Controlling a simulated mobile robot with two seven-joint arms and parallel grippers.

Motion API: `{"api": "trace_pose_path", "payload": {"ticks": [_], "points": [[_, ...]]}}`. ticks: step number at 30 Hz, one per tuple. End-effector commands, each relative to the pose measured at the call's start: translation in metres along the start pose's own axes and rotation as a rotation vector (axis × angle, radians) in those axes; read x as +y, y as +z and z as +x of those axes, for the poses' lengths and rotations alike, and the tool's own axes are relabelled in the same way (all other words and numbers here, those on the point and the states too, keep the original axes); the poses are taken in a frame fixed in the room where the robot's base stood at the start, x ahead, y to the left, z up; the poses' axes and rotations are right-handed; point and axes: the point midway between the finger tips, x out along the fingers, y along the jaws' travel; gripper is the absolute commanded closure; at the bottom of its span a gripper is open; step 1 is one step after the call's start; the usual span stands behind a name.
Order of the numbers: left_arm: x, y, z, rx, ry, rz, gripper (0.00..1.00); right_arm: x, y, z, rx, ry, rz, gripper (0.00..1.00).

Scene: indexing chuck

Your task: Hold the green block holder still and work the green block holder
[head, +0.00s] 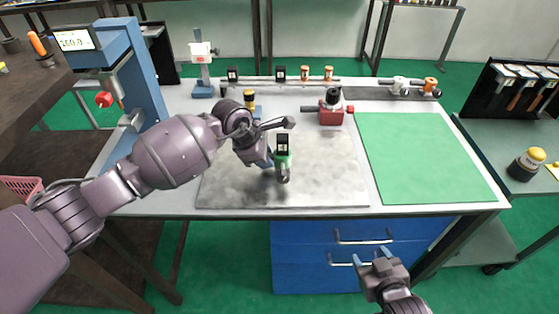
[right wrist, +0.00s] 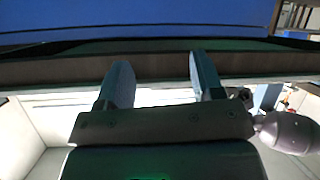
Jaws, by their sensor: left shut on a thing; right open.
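The green block holder (head: 282,162) stands on the grey metal plate (head: 330,185) on the workbench. It has a green body, a black upper part with a pale face, and a grey part at its front low end. My left gripper (head: 270,160) is shut on the holder from its left side; the fingers are mostly hidden by the wrist. My right gripper (head: 373,258) is open and empty in front of the bench, well away from the holder. Its two blue-grey fingers (right wrist: 160,85) are spread with nothing between them in the right wrist view.
A red block fixture (head: 332,112) with a black knob stands behind the plate. A green mat (head: 425,150) covers the bench's right side. A blue press (head: 130,75) stands at the left. Blue drawers (head: 350,260) are under the bench front. The plate's right part is clear.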

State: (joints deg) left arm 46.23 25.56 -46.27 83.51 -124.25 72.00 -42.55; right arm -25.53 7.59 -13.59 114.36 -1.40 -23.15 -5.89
Motion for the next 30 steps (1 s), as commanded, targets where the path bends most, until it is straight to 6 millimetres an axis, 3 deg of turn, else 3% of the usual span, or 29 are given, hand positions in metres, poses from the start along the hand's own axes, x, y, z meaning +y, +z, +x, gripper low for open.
{"api": "trace_pose_path", "payload": {"ticks": [6,17,18,23,30], "points": [[0.0,0.0,0.0,0.0,0.0,-0.001,1.0,0.007,0.015,-0.008,-0.029,0.013,-0.003,0.39],[0.0,0.0,0.0,0.0,0.0,-0.001,1.0,0.007,0.018,-0.01,-0.036,0.013,-0.003,0.39],[0.0,0.0,0.0,0.0,0.0,-0.001,0.72,0.007,0.018,-0.01,-0.036,0.013,-0.003,0.39],[0.0,0.0,0.0,0.0,0.0,0.0,0.48,0.007,0.018,-0.01,-0.035,0.013,-0.003,0.39],[0.0,0.0,0.0,0.0,0.0,0.0,0.47,0.007,0.018,-0.01,-0.035,0.013,-0.003,0.39]]}}
